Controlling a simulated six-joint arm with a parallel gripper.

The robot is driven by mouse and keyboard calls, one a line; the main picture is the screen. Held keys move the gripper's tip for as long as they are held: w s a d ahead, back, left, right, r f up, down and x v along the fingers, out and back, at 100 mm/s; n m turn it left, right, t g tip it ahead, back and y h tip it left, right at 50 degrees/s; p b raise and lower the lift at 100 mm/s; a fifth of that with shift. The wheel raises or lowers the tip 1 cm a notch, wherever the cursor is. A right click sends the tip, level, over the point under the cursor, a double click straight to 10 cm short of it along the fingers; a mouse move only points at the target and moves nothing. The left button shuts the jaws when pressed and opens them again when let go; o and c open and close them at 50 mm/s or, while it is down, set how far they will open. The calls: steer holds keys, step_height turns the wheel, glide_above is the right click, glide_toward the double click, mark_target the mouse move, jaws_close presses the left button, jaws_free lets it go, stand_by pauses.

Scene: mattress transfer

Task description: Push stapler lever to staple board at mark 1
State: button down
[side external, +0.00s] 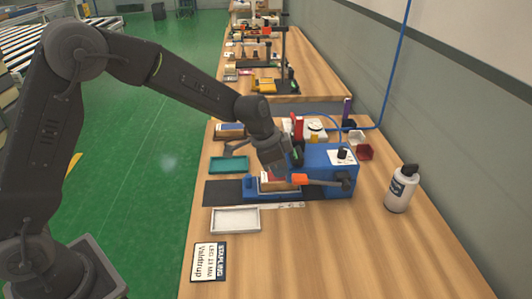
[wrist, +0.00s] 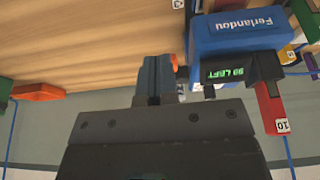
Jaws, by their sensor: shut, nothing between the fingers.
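The blue stapler (side external: 330,158) stands on the bench. Its dark lever ends in an orange grip (side external: 300,179) at the front and pivots near the right side. A small board (side external: 284,187), partly hidden, lies at the stapler's front left. My gripper (side external: 284,172) is shut and empty, just above and beside the orange grip; I cannot tell whether they touch. In the wrist view my gripper's fingers (wrist: 158,62) are together, with a bit of orange (wrist: 173,58) right beside their tips. The stapler (wrist: 237,32) shows there with a green display reading "90 LEFT". Mark 1 is not readable.
A teal tray (side external: 229,165) and a white tray (side external: 235,219) lie left of the stapler. A label card (side external: 209,262) lies near the front edge. A white bottle (side external: 401,188) stands at right. The front right of the bench is clear.

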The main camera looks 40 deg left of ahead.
step_height(320, 180, up, 5)
steer(key=s+a, duration=0.2)
steer(key=shift+s+a+r, duration=0.2)
steer(key=shift+s+a, duration=0.15)
steer(key=shift+r, duration=0.1)
steer(key=s+a+r+n+t+y, duration=0.1)
steer(key=s+a+r+n, duration=0.1)
steer(key=s, duration=0.6)
steer(key=s+a+r+n+t+y, duration=0.1)
steer(key=s+r+n, duration=0.3)
steer(key=s, duration=0.5)
steer(key=s+a+r+n, duration=0.3)
steer(key=s, duration=0.6)
steer(key=shift+a+t+y, duration=0.25)
steer(key=shift+t+y, duration=0.15)
